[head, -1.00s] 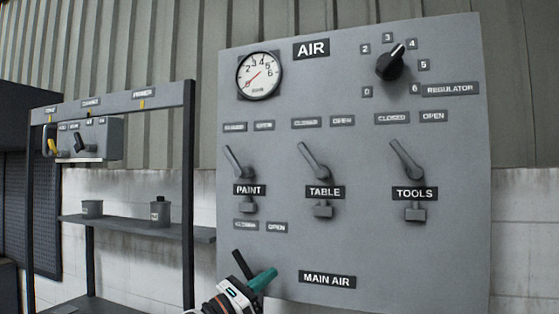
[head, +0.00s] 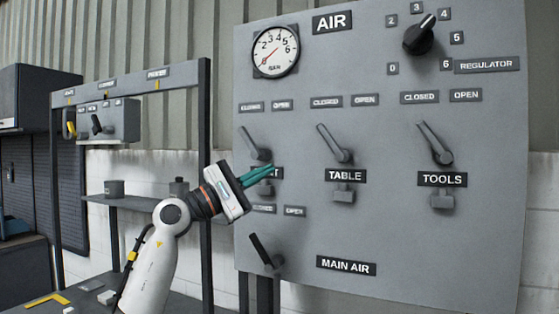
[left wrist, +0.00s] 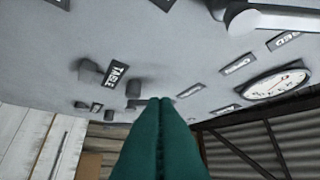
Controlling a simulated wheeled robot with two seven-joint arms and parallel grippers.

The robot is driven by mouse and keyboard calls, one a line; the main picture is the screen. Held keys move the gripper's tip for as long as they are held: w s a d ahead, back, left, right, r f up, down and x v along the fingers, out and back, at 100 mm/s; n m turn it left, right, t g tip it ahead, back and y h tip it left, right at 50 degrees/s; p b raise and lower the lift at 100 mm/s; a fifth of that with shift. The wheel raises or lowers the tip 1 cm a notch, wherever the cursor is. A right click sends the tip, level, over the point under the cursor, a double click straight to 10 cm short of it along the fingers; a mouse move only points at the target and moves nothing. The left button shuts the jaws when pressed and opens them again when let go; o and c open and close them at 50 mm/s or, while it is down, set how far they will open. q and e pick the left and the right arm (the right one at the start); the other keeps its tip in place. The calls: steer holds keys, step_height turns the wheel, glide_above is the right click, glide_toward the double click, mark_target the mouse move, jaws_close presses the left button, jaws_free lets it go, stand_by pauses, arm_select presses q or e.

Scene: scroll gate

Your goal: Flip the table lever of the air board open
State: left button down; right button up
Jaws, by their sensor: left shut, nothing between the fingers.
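The air board (head: 400,220) is a grey upright panel in the head view. Its table lever (head: 333,143) is dark grey, above the TABLE label (head: 345,176), and slants up and left toward its CLOSED label (head: 326,102); its OPEN label (head: 365,100) is to the right. My left gripper (head: 281,170) has its teal fingers shut and empty. It is left of and slightly below the table lever, apart from it, and partly covers the PAINT label. In the left wrist view the shut fingers (left wrist: 160,103) point toward the board, with the TABLE label (left wrist: 116,75) to their left. My right gripper is not seen.
The paint lever (head: 256,145) stands close above my left fingers, and the tools lever (head: 436,145) is to the right. The main air lever (head: 264,250) is below. A gauge (head: 275,50) and regulator knob (head: 419,38) are higher up. A shelf rack (head: 205,100) stands left.

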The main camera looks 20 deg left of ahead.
mark_target(331, 142)
arm_select(q)
steer(key=w+d+r+p, duration=0.2)
steer(key=d, duration=0.1)
steer(key=w+d+r+p, duration=0.3)
steer(key=d+r+p, duration=0.1)
steer(key=d, duration=0.1)
steer(key=shift+w+d, duration=0.35)
steer(key=shift+w, duration=0.05)
steer(key=shift+f, duration=0.1)
